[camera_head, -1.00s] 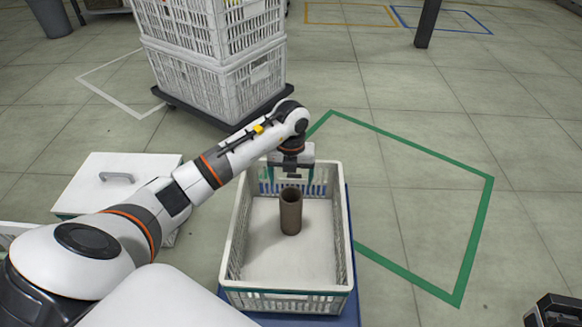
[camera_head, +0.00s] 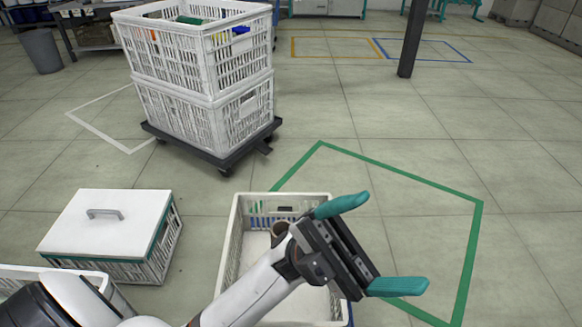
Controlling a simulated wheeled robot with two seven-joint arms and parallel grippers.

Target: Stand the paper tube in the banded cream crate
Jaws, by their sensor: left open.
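The cream crate (camera_head: 229,243) with a teal band sits low in front of me, partly covered by my left arm. My right gripper is not in view.
A lidded white crate (camera_head: 75,222) stands to the left, with another crate's rim (camera_head: 60,270) below it. Stacked white crates (camera_head: 205,110) stand on a dark dolly (camera_head: 225,160) behind. A dark post (camera_head: 413,40) rises at the back.

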